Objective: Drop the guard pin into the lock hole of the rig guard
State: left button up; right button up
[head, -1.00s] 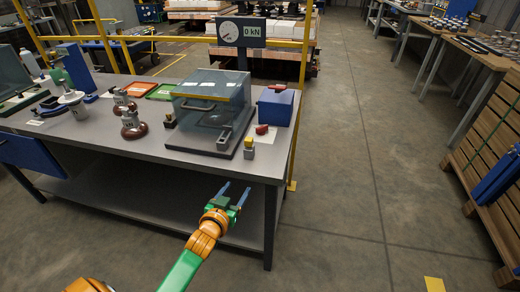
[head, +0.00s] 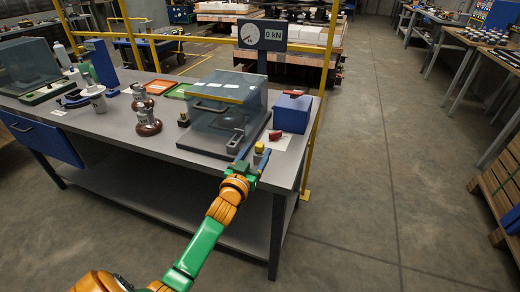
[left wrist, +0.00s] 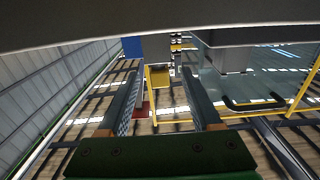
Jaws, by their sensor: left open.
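The guard pin (head: 259,148), a small grey block with a yellow top, stands near the table's front edge, right of the rig guard. Its yellow top shows between my fingers in the left wrist view (left wrist: 159,78). The rig guard (head: 212,105) is a clear box with a yellow edge and dark handle, lowered over its dark base. A grey lock block (head: 236,141) is at its front right corner; I cannot see the hole. My left gripper (head: 250,160) is open, its fingers reaching to either side of the pin; contact is unclear. My right gripper is not in view.
A red switch (head: 275,135) lies on a pale sheet behind the pin. A blue box (head: 292,113) stands beyond it. Brown insulators (head: 148,122) stand left of the guard. A yellow post (head: 317,115) rises at the table's right end. The gauge (head: 262,35) reads 0 kN.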

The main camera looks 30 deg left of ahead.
pick_arm(q)
jog(key=x, duration=0.3)
jog(key=shift+f, duration=0.15)
jog(key=shift+s, duration=0.2)
grip_shut()
